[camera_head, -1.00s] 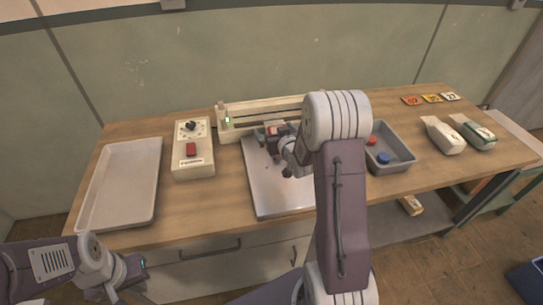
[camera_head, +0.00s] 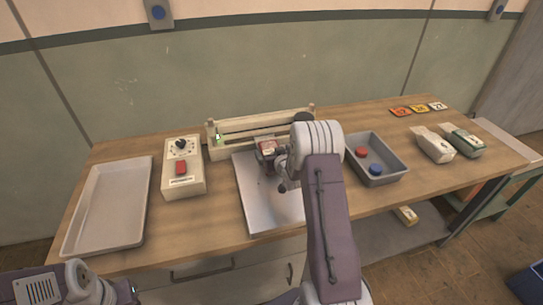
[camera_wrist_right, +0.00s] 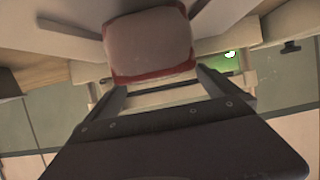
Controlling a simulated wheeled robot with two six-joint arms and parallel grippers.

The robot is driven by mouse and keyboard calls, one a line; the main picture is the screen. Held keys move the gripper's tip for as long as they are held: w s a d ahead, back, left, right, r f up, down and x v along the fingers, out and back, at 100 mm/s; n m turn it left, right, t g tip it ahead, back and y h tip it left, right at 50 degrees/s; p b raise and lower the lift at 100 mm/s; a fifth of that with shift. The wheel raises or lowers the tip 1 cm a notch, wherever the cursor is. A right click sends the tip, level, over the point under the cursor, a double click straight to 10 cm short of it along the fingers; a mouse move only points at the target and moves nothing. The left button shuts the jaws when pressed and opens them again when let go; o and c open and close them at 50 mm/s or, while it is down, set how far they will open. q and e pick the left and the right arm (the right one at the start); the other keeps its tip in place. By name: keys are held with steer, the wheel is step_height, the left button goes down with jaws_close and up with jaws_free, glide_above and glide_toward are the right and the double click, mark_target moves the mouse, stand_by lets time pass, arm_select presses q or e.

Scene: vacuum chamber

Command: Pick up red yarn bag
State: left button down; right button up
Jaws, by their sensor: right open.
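A small pale bag with red edges (camera_head: 267,147), which looks like the red yarn bag, is at the back of the white plate (camera_head: 256,208), just in front of the long cream bar unit. In the right wrist view the bag (camera_wrist_right: 150,42) fills the top middle. My right gripper (camera_head: 271,160) is at the bag, partly hidden by its own wrist. In the wrist view its fingers (camera_wrist_right: 157,84) are apart, one toward each side of the bag; contact cannot be told. Of my left arm, only links show at the bottom left; its fingers are out of frame.
A cream bar unit (camera_head: 240,126) with a green light stands behind the plate. A control box (camera_head: 183,184) and an empty white tray (camera_head: 83,238) are left.

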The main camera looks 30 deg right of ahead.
mark_target(271, 150)
steer(key=x, duration=0.3)
steer(key=shift+a, duration=0.1)
steer(key=shift+s+r, duration=0.1)
steer(key=c, duration=1.9)
